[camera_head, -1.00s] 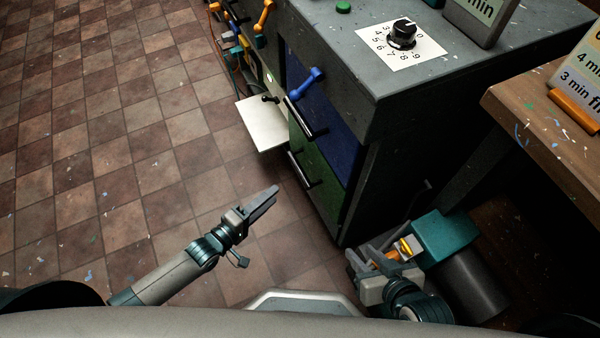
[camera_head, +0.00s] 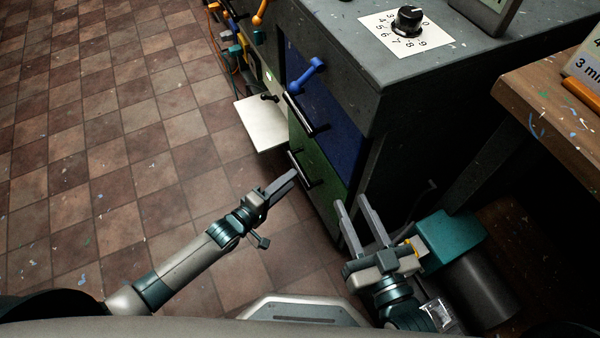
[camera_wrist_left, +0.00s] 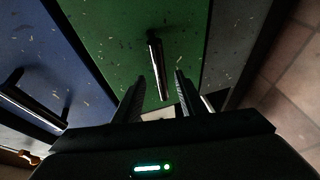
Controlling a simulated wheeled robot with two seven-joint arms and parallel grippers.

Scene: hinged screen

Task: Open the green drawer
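The green drawer (camera_head: 325,177) is the lower front on the grey cabinet, under a blue drawer, and looks flush with the cabinet. Its dark bar handle (camera_head: 301,170) shows in the head view. In the left wrist view the green front (camera_wrist_left: 119,35) fills the middle, with the metal handle (camera_wrist_left: 157,68) ahead of the fingertips and roughly in line with the gap. My left gripper (camera_head: 281,184) is open and empty, close to the handle; I cannot tell whether it touches. My right gripper (camera_head: 354,205) is open and empty, right of the cabinet's near corner.
A pale panel (camera_head: 261,123) juts out left of the drawers. A teal and dark cylinder object (camera_head: 450,240) lies under the wooden table (camera_head: 545,105). Floor on the left is clear.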

